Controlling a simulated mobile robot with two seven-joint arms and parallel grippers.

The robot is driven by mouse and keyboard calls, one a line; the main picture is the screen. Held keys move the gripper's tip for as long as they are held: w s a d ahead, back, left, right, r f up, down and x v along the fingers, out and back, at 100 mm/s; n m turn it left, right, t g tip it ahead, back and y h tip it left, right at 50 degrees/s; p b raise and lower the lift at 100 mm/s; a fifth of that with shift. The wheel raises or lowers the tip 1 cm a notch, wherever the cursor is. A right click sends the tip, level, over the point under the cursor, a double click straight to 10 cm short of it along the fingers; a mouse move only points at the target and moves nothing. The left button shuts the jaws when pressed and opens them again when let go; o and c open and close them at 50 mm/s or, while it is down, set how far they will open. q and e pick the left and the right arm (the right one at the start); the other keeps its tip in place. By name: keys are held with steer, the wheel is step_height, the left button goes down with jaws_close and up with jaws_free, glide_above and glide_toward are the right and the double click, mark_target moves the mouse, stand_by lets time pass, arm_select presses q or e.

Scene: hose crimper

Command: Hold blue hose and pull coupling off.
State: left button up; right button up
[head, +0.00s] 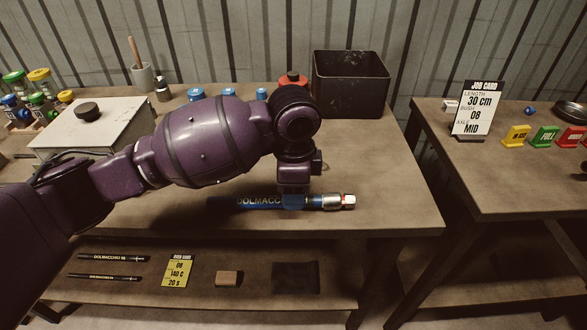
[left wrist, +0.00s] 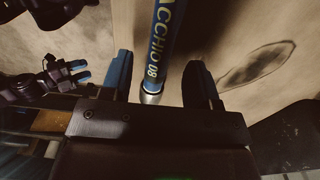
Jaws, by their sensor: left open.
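The blue hose (head: 245,202) with yellow lettering lies along the front of the workbench. A silver coupling (head: 333,202) with a red mark is on its right end. My left gripper (head: 294,200) is over the hose close to the coupling. In the left wrist view my left gripper (left wrist: 161,85) is open, with a finger on each side of the hose (left wrist: 164,38) and gaps between. The near edge of the coupling (left wrist: 150,97) shows there, and the rest is hidden.
A black bin (head: 350,85) stands at the back of the bench (head: 375,165). A white-topped machine (head: 90,130) is at the left behind my arm. A side table (head: 500,195) holds a job card (head: 478,110) and coloured tags. The bench right of the coupling is clear.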

arm_select(q)
steer(key=shift+f, duration=1.6)
steer(key=shift+c, duration=0.3)
jaws_close()
